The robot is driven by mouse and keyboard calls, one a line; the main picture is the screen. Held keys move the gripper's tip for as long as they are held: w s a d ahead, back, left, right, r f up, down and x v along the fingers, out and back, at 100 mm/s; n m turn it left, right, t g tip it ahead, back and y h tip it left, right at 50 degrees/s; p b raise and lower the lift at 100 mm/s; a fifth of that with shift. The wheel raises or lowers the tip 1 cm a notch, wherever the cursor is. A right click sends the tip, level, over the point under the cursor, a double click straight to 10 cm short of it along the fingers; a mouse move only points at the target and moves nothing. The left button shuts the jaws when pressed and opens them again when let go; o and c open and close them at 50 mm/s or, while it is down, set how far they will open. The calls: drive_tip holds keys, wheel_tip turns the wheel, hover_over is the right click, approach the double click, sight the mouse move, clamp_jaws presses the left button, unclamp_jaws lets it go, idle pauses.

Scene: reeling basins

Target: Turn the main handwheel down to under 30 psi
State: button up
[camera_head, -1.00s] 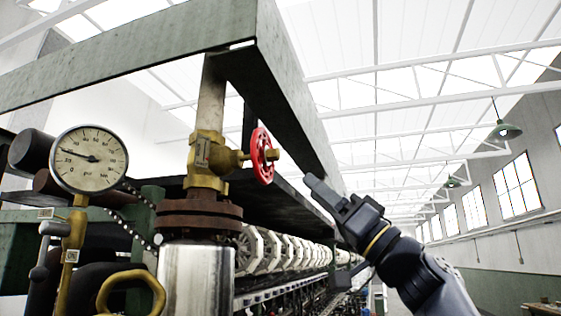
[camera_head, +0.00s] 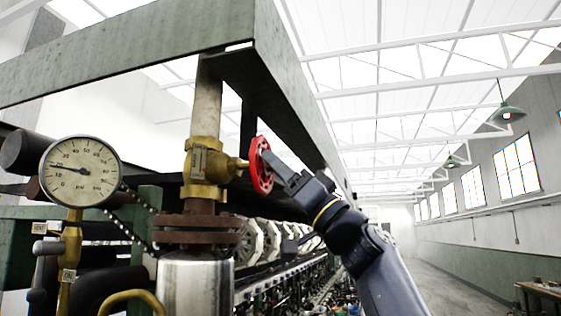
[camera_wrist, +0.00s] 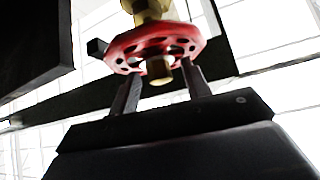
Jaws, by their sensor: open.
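The red main handwheel (camera_head: 260,165) sits on the right of a brass valve (camera_head: 205,165) on a vertical pipe. In the wrist view the handwheel (camera_wrist: 150,40) fills the upper middle, with a brass nut (camera_wrist: 159,72) at its hub. My gripper (camera_head: 273,162) is at the wheel's face from the right. In the wrist view its two fingers (camera_wrist: 160,80) are apart, one on each side of the nut, with tips at or just under the wheel; contact is unclear. The round pressure gauge (camera_head: 82,185) is at the left. Its needle points left, near the 20 mark.
A green steel beam frame (camera_head: 130,55) runs above and behind the valve, close over the wheel. A rusty flange (camera_head: 198,228) and shiny cylinder (camera_head: 195,285) stand below it. Brass gauge piping (camera_head: 72,245) is at the left. The aisle on the right is open.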

drive_tip(key=c, duration=0.9)
drive_tip(key=m+t+h, duration=0.2)
drive_tip(key=m, duration=0.1)
drive_tip(key=shift+s+a+t, duration=0.1)
drive_tip(key=shift+s+t, duration=0.05)
drive_tip(key=shift+t, duration=0.15)
drive_tip(key=shift+c, duration=0.2)
drive_tip(key=shift+m+t+h, duration=1)
drive_tip(key=shift+m+h, duration=0.3)
drive_tip(key=shift+m, duration=0.6)
drive_tip(key=o, duration=0.9)
drive_tip(key=shift+o, duration=0.2)
drive_tip(key=b+v, duration=0.8)
drive_tip(key=v, duration=0.2)
drive_tip(key=shift+s+d+f, duration=0.25)
